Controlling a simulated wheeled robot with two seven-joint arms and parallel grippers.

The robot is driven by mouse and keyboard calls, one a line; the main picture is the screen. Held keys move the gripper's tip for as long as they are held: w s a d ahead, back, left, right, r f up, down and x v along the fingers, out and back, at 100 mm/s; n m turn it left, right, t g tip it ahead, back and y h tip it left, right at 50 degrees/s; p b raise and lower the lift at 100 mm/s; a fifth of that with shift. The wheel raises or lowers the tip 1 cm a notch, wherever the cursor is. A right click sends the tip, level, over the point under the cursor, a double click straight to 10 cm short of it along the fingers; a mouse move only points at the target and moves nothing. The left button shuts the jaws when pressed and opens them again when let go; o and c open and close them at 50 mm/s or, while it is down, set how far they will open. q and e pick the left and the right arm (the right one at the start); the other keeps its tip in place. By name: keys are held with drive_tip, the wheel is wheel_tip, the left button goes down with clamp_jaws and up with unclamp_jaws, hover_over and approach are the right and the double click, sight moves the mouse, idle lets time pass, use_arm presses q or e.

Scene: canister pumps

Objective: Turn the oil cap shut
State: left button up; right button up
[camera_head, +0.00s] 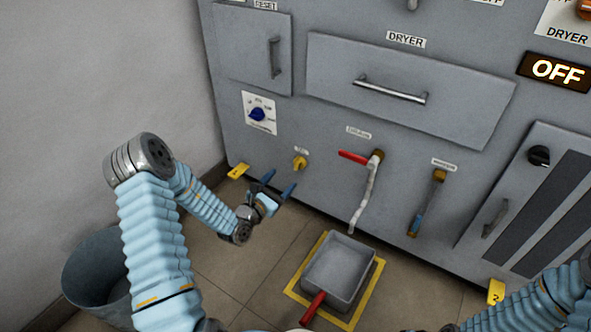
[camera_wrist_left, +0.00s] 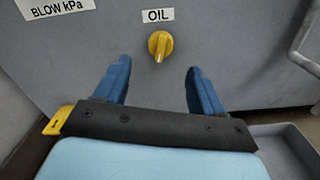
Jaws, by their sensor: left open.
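The yellow oil cap (camera_head: 299,163) sits low on the grey cabinet front, under a small label. In the left wrist view the cap (camera_wrist_left: 160,45) shows below the "OIL" label (camera_wrist_left: 158,15), with its grip ridge standing roughly upright. My left gripper (camera_head: 280,183) is open and empty, in front of and a little below the cap, apart from it. In the left wrist view its two blue fingers (camera_wrist_left: 160,85) stand wide apart, with the cap beyond them near the middle of the gap. My right arm shows at the lower right edge, but its gripper is outside the frame.
A grey pan (camera_head: 338,270) with a red handle stands on a yellow-marked floor square. A red-handled drain pipe (camera_head: 367,188) and a blue-handled valve (camera_head: 416,222) project right of the cap. A grey bucket (camera_head: 90,270) stands at left.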

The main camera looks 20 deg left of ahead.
sight(296, 166)
use_arm(q)
drive_tip(key=w, duration=0.3)
drive_tip(key=w+d+b, duration=0.1)
drive_tip(key=w, duration=0.4)
drive_tip(key=shift+w+d, duration=0.2)
drive_tip(key=shift+w, duration=0.1)
drive_tip(key=shift+c, duration=0.4)
drive_tip(key=c, duration=0.9)
